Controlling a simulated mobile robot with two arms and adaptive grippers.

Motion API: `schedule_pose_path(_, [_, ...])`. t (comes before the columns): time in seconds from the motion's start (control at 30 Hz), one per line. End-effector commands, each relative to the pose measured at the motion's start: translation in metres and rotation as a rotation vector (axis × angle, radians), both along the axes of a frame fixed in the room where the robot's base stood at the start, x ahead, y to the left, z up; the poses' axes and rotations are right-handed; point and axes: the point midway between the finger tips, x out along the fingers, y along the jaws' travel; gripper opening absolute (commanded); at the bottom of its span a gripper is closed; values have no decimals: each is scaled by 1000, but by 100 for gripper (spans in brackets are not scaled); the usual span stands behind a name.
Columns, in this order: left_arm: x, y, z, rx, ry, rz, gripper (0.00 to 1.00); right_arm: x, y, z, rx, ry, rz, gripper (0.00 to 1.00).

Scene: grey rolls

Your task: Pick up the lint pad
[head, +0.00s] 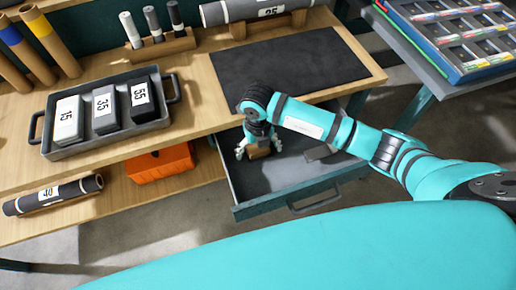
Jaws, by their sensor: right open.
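A small tan-brown block (260,152), which I take to be the lint pad, lies in the open drawer (240,182) near its left side. My right gripper (258,149) is over it with its fingers spread, one on each side of the block. The gripper hides part of the block, and I cannot tell whether the fingers touch it. My left gripper is not in view.
A grey flat item (320,153) lies in the drawer, partly behind my right arm. The bench above bears a dark mat (290,65) and a tray (60,152) of numbered blocks. An orange box (160,163) sits on the lower shelf, left of the drawer.

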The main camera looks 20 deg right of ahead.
Motion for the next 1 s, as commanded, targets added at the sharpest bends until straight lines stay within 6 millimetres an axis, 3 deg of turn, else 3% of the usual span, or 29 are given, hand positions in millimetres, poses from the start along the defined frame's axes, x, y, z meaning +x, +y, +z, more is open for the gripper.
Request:
schedule_pose_path(0.1, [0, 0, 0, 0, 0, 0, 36, 0, 0, 0, 0, 0, 0, 93])
schedule_pose_path(0.57, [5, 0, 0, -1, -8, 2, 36, 0, 0, 1, 0, 0, 0, 33])
schedule_pose_path(0.83, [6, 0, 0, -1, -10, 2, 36, 1, 0, 3, 1, -2, 0, 31])
schedule_pose_path(1.0, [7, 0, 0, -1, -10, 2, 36, 1, 0, 26, 2, -5, 2, 31])
